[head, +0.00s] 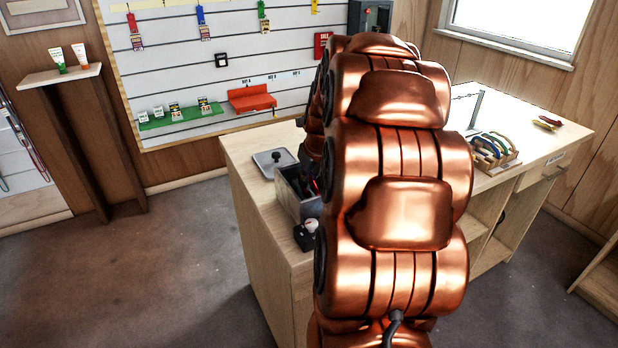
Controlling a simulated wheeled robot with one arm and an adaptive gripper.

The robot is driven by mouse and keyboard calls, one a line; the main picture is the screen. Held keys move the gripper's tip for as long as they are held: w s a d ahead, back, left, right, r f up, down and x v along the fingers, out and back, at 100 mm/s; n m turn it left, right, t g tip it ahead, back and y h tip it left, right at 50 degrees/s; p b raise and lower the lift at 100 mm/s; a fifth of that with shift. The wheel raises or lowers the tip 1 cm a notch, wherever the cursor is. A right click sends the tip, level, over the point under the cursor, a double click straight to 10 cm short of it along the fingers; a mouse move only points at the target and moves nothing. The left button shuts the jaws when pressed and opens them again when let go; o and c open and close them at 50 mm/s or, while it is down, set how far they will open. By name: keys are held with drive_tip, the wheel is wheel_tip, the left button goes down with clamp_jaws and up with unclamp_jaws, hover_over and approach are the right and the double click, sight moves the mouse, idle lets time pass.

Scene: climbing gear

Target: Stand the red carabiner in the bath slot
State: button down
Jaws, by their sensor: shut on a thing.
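The bath is a grey metal box (290,198) at the left end of the workbench, open at the top. My gripper (309,180) shows only as dark parts at the bath's opening; my copper arm hides most of it. A small bit of red, the red carabiner (316,186), shows between these dark parts, and my gripper is shut on it. The carabiner's tilt and the slot inside the bath are hidden, so I cannot tell whether it touches the slot.
A grey lid with a knob (272,161) lies behind the bath. A small black device with a white knob (307,230) is in front of it. A wooden rack of coloured curved pieces (492,152) stands at the bench's right, with red and yellow-green items (548,123) beyond.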

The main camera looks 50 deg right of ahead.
drive_tip(key=shift+f, duration=0.5)
drive_tip(key=c, duration=1.2)
unclamp_jaws()
drive_tip(key=shift+o, duration=0.2)
drive_tip(key=v, duration=1.2)
drive_tip(key=shift+a, duration=0.1)
